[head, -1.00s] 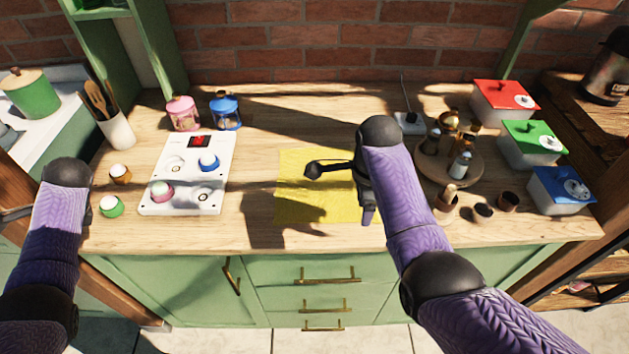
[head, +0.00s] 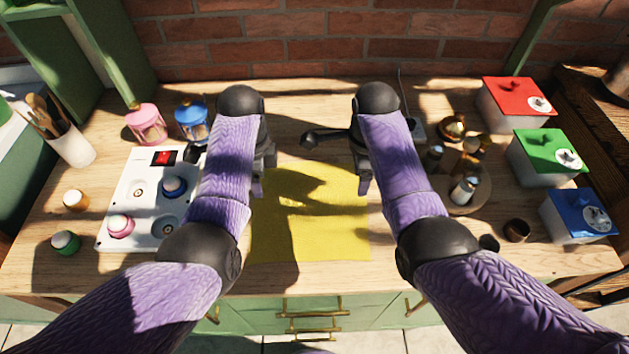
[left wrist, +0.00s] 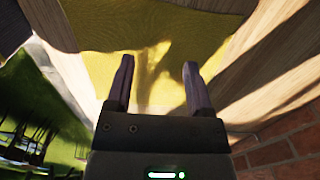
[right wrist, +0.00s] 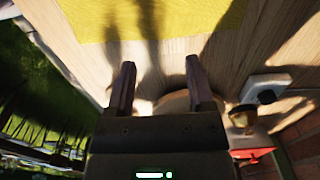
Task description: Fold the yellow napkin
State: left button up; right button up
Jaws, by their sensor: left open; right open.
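The yellow napkin (head: 318,225) lies flat and spread on the wooden counter, with shadows across its far part. My left gripper (head: 257,187) is above the napkin's left edge near its far left corner. In the left wrist view the napkin (left wrist: 150,50) shows beyond the two parted, empty fingers (left wrist: 157,78). My right gripper (head: 364,186) is above the counter by the napkin's far right corner. In the right wrist view its fingers (right wrist: 158,80) are parted and empty over bare wood, with the napkin (right wrist: 170,18) at the top. The forearms partly hide both side edges.
A white panel (head: 143,213) with knobs is left of my left arm. Pink (head: 146,124) and blue (head: 191,122) lanterns stand behind it. A round tray (head: 470,196) with bottles and red, green and blue lidded boxes (head: 549,160) are at the right.

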aim_at(264, 210)
pick_arm(q)
jog(key=f, duration=0.5)
jog(key=s+f, duration=0.1)
jog(key=f, duration=0.1)
jog(key=shift+f, duration=0.4)
pick_arm(e)
jog(key=f, duration=0.5)
jog(key=s+f, duration=0.1)
jog(key=f, duration=0.1)
jog(key=shift+f, duration=0.4)
pick_arm(q)
jog(key=shift+f, duration=0.15)
pick_arm(e)
jog(key=shift+f, duration=0.15)
pick_arm(q)
grip_shut()
pick_arm(e)
grip_shut()
pick_arm(q)
jog(key=shift+s+f, duration=0.1)
pick_arm(e)
jog(key=shift+s, duration=0.1)
